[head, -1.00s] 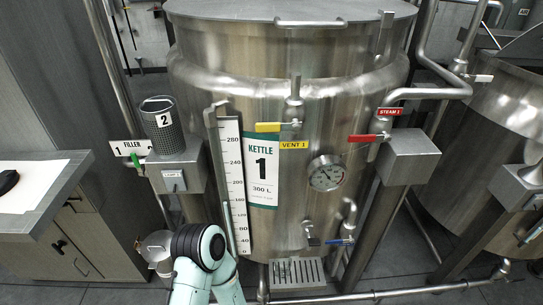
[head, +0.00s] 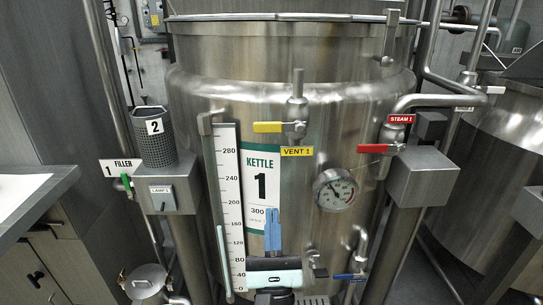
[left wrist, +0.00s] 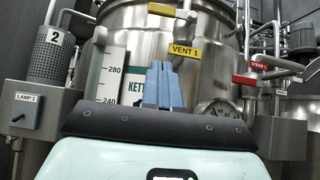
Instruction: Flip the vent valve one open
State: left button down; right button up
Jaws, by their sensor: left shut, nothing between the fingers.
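Vent valve one is on the front of kettle 1 (head: 290,160), with a yellow lever (head: 267,127) lying level and pointing left from its metal body (head: 296,115). Its yellow "VENT 1" label (head: 297,151) is just below. The lever also shows at the top of the left wrist view (left wrist: 162,10). My left gripper (head: 272,214) points up in front of the kettle, below the lever and apart from it. Its blue fingers (left wrist: 161,70) are together and empty, and in the head view they cover part of the kettle's sign. My right gripper is not in view.
A white level scale (head: 228,200) stands left of the valve. A gauge (head: 335,190) and a red steam lever (head: 372,148) are to the right. A blue lever (head: 343,277) sits low. A lamp box (head: 163,198) stands at left.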

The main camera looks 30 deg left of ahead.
aim_at(280, 127)
pick_arm(q)
jog(key=s+d+r+p+x, duration=0.1)
jog(key=p+x, duration=0.3)
jog(key=x, duration=0.9)
jog(key=shift+s+r+p, duration=0.3)
jog(key=shift+s+r, duration=0.05)
jog(key=shift+r, duration=0.05)
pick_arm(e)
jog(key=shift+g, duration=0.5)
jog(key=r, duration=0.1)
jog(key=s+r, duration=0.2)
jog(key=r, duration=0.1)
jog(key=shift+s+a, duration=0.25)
